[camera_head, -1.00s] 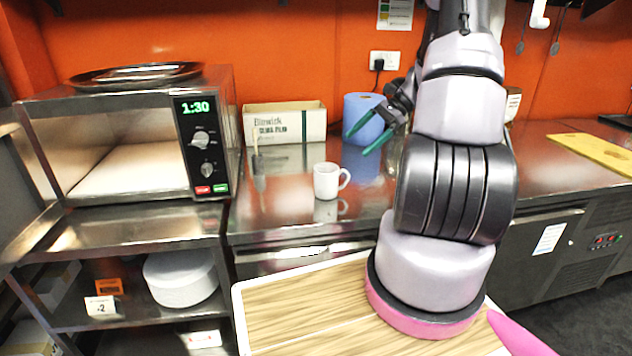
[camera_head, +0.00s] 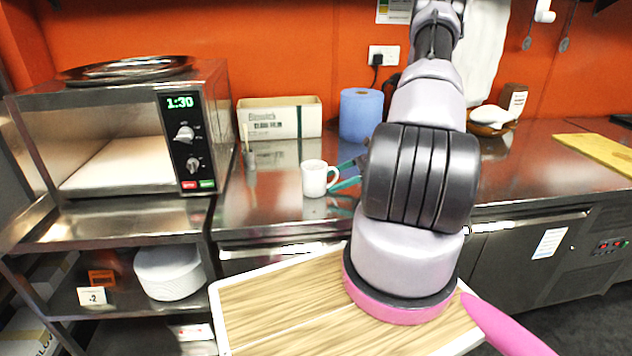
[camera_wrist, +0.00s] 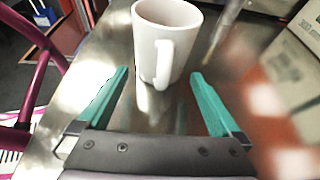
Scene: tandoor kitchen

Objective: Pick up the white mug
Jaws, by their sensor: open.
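The white mug (camera_head: 314,179) stands upright on the steel counter (camera_head: 262,205), with its handle on the right in the head view. In the wrist view the mug (camera_wrist: 160,42) is just ahead of my gripper (camera_wrist: 158,88), and its handle points toward the gripper. The green fingers are open and spread, one to each side of the handle, with nothing held. In the head view my gripper (camera_head: 347,174) is at the mug's right side, at about counter height, partly hidden by my arm. I cannot tell whether a finger touches the mug.
A microwave (camera_head: 120,130) with a dark tray on top stands at the left. A carton (camera_head: 280,118) and a blue paper roll (camera_head: 361,115) stand behind the mug. A thin upright tool in a small holder (camera_head: 248,158) is left of it. A bowl (camera_head: 490,125) is at the right.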

